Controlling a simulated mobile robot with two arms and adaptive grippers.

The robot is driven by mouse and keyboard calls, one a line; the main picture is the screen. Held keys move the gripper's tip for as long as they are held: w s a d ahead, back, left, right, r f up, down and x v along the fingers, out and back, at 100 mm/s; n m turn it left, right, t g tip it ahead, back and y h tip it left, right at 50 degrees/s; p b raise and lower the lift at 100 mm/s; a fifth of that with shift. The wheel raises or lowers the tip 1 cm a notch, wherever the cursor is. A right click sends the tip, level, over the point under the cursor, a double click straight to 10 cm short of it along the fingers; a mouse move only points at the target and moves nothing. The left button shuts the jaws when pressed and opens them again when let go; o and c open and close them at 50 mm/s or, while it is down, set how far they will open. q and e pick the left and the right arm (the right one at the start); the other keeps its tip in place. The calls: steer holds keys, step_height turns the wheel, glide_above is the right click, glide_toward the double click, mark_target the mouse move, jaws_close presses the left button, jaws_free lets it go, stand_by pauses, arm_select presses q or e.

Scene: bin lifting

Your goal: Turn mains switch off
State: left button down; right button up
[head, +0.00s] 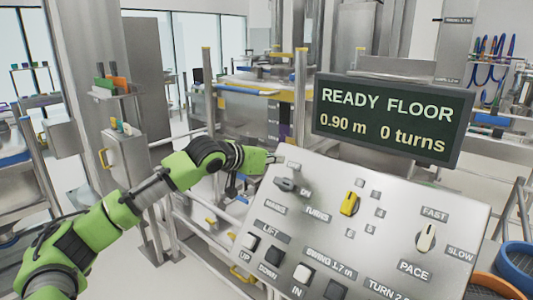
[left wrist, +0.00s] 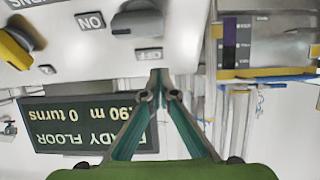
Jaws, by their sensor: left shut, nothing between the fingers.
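The mains switch is a dark grey rotary knob (head: 287,185) at the top left of the sloped metal panel, above the "MAINS" label. In the left wrist view, which is upside down, the knob (left wrist: 138,20) lies between the "ON" label (left wrist: 90,21) and the "OFF" label (left wrist: 149,55). Its handle lies sideways, toward the ON side. My left gripper (head: 271,159) is at the panel's upper left corner. Its fingertips (left wrist: 158,82) are together and empty, close to the OFF label and apart from the knob. My right gripper is not in view.
A yellow turns knob (head: 350,204), a white pace knob (head: 426,237) and lift buttons (head: 249,241) sit on the same panel. The display (head: 390,120) behind reads "READY FLOOR, 0.90 m, 0 turns". A metal post (head: 300,95) stands just behind the panel.

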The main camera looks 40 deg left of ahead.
mark_target(275, 180)
arm_select(q)
steer(key=shift+x, duration=0.85)
steer(key=shift+s+a+f, duration=0.1)
steer(key=shift+s+f, duration=0.3)
steer(key=shift+f, duration=0.2)
steer(key=shift+s+f, duration=0.4)
steer(key=shift+f, duration=0.2)
steer(key=shift+s+f, duration=0.3)
steer(key=shift+s, duration=0.15)
steer(key=shift+f, duration=0.1)
steer(key=shift+w, duration=0.1)
